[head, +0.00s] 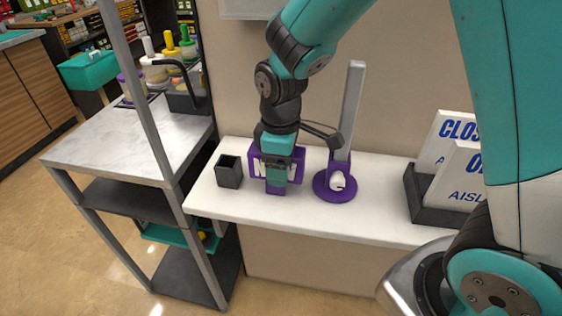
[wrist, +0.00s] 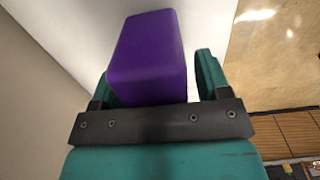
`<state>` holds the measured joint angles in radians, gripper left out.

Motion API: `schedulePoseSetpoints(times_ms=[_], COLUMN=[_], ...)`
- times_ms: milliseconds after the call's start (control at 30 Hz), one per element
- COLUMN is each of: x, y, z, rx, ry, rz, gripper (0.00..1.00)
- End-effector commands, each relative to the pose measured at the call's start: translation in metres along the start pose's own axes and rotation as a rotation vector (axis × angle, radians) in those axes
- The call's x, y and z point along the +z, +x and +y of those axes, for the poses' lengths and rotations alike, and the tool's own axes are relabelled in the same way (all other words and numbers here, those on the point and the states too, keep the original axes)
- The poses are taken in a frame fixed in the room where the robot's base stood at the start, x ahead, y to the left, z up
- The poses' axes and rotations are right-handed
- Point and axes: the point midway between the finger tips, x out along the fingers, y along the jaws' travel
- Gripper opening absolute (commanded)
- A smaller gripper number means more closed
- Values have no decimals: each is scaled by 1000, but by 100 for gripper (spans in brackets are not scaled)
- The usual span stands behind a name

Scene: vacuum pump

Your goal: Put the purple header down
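The purple header (head: 293,170), a block with partly hidden white lettering, is at the counter behind my gripper in the head view. A purple piece also shows just below the fingers. My gripper (head: 275,180) points down there and covers part of the header. In the wrist view a purple block (wrist: 150,55) lies between the fingers of my gripper (wrist: 165,85), overlapping the left finger. A narrow gap shows between the block and the right finger, so the fingers look open around it. The header's underside and its contact with the counter are hidden.
The white counter (head: 225,200) holds a small dark open box (head: 229,172) on the left. A purple round-based stand (head: 334,190) with a tall grey post is close on the right. White signs (head: 460,170) stand in a dark holder farther right.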

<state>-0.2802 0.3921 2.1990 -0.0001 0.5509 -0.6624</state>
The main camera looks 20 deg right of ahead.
Motion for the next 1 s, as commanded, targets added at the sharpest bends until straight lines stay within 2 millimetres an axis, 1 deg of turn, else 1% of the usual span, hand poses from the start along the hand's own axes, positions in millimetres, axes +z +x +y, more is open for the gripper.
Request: schedulePoseSetpoints(times_ms=[167,267,367,600,700,800,900,967,1000], x=[0,0,-1,-1,-1,-1,0,2,4], y=[-1,-7,-22,-75,-95,-110,-119,-123,-126], z=[0,0,1,1,1,1,0,-4,-10], rx=[0,2,3,4,4,3,1,-3,-7], ry=[0,0,0,0,0,0,1,8,18], rz=[0,2,4,5,5,3,3,9,21], gripper=[70,70,70,70,70,70,70,70,70])
